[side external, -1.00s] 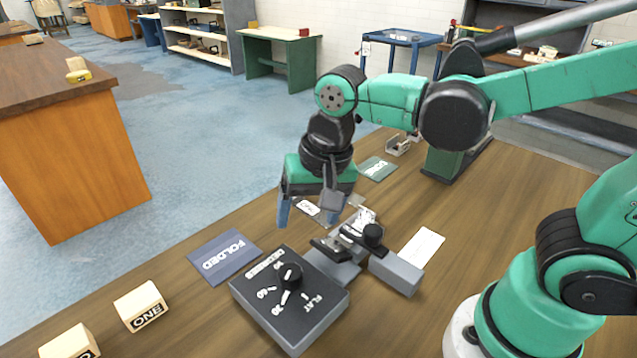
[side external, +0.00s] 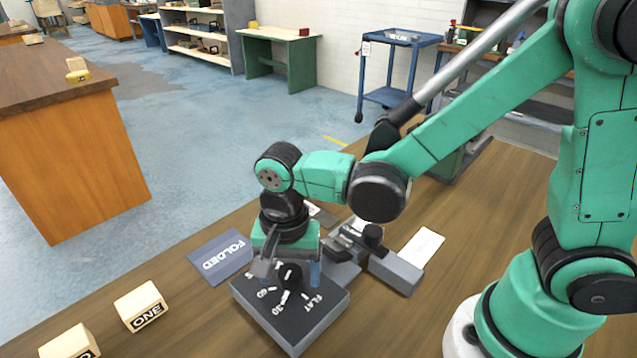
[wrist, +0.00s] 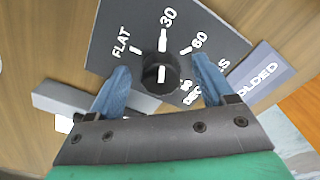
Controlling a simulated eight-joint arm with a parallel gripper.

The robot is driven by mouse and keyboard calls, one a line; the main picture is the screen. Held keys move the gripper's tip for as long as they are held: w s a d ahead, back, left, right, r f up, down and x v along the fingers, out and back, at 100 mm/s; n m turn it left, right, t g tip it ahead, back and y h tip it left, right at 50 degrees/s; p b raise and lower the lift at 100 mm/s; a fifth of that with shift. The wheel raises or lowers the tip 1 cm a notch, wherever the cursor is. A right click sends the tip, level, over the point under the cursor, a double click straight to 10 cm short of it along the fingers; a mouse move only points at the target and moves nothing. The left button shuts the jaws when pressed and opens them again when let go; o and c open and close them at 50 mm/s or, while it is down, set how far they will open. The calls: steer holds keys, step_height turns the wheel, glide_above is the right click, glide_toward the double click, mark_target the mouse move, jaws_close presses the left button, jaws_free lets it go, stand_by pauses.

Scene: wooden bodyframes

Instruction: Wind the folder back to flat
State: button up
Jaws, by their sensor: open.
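A dark dial panel (side external: 300,320), marked FLAT, 30, 60 and degrees, carries a round black knob (side external: 290,276). In the wrist view the knob (wrist: 160,74) has a white line on it, roughly in line with the 30 tick. My gripper (wrist: 161,69) is open over the panel, with one blue finger on each side of the knob and visible gaps between. It also shows in the side view (side external: 290,270), pointing down. The folder (side external: 345,245), a grey metal fixture with a small black knob, sits behind the panel, partly hidden by my arm.
A blue FOLDED card (side external: 222,257) lies left of the panel. A wooden block marked ONE (side external: 142,306) and another block (side external: 70,343) stand at the front left. A white card (side external: 421,247) lies right of the folder.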

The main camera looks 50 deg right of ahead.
jaws_close()
steer(key=shift+n, duration=0.3)
steer(key=n, duration=0.6)
steer(key=shift+d, duration=0.1)
steer(key=n, duration=0.6)
steer(key=shift+d, duration=0.1)
steer(key=shift+n, duration=0.3)
stand_by(0.4)
jaws_free()
